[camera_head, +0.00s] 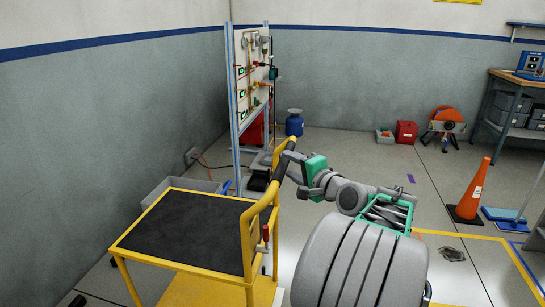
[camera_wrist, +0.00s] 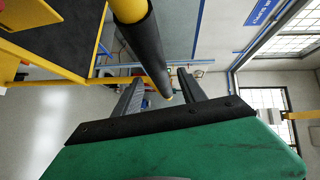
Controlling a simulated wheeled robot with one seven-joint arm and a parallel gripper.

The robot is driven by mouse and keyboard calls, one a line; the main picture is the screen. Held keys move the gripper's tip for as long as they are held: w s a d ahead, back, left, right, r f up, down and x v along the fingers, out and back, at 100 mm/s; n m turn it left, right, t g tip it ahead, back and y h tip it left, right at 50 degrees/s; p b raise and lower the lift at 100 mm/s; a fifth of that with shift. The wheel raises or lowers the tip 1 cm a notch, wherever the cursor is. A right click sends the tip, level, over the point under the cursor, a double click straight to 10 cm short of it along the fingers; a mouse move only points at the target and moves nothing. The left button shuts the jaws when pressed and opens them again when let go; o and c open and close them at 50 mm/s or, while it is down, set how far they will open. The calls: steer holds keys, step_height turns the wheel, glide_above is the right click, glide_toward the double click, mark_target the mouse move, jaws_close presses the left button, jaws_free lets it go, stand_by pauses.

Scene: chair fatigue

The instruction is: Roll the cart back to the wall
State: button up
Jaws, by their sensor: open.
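The cart (camera_head: 180,265) has a yellow frame, a black top and a lower yellow shelf. It stands at the lower left, close to the left grey wall (camera_head: 120,110). Its raised handle is on its right side, with a black grip (camera_wrist: 150,52) on the upper bar. My gripper (camera_head: 284,166) is at the handle's far upper end. In the wrist view its two fingers (camera_wrist: 160,92) are open, one on each side of the grip's end. I cannot tell whether they touch it. The cart's black top (camera_wrist: 65,35) also shows there.
A grey bin (camera_head: 180,188) sits between the cart and the left wall. An orange cone (camera_head: 469,192) and a workbench (camera_head: 510,100) are at right. Open floor lies between.

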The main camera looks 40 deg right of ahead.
steer(key=w+d, duration=0.1)
steer(key=w, duration=0.5)
steer(key=shift+w+f+b, duration=0.25)
steer(key=shift+f+b, duration=0.05)
steer(key=shift+f, duration=0.15)
jaws_close()
stand_by(0.9)
